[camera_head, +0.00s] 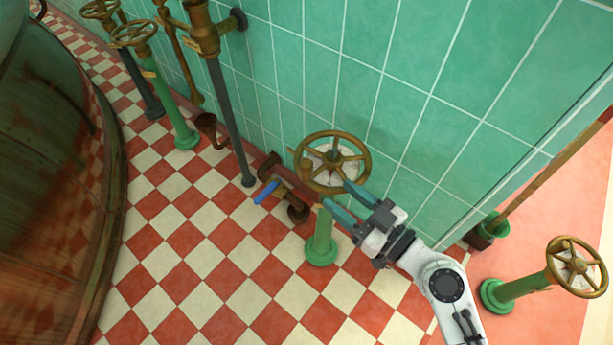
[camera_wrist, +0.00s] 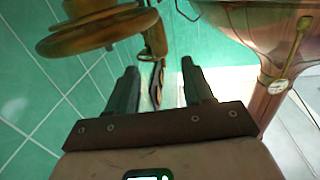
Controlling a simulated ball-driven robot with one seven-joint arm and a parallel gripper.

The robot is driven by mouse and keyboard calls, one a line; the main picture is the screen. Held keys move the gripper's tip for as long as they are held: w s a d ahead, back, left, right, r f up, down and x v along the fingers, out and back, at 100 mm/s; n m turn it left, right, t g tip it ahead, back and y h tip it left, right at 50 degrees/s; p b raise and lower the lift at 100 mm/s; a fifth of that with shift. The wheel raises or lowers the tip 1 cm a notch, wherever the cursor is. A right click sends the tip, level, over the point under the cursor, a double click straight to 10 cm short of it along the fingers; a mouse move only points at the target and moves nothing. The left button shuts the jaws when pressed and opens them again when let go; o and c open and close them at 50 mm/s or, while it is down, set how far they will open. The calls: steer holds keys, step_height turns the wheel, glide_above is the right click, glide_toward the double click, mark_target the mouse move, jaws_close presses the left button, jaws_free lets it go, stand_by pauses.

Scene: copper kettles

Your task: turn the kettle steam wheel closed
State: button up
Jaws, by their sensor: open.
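A brass spoked handwheel (camera_head: 334,155) with a pale dial under its spokes tops a green post (camera_head: 320,240) by the tiled wall. In the wrist view the wheel's thick rim (camera_wrist: 95,36) fills the upper left. My gripper (camera_head: 338,194) is open, its two teal fingers reaching the wheel's near edge. I cannot tell whether a finger touches the rim. No label shows that this is the steam wheel.
A blue-handled pipe valve (camera_head: 266,191) sits just left of the post. A large copper vessel (camera_head: 45,190) stands far left. Another handwheel (camera_head: 577,266) is at right, and more wheels (camera_head: 134,33) stand upper left. Checkered floor (camera_head: 190,250) is open between vessel and post.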

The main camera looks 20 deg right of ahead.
mark_target(311, 171)
steer(key=p+x, duration=0.2)
steer(key=x, duration=0.8)
steer(key=shift+w+a, duration=0.1)
steer(key=shift+w, duration=0.3)
steer(key=shift+c, duration=0.2)
jaws_close()
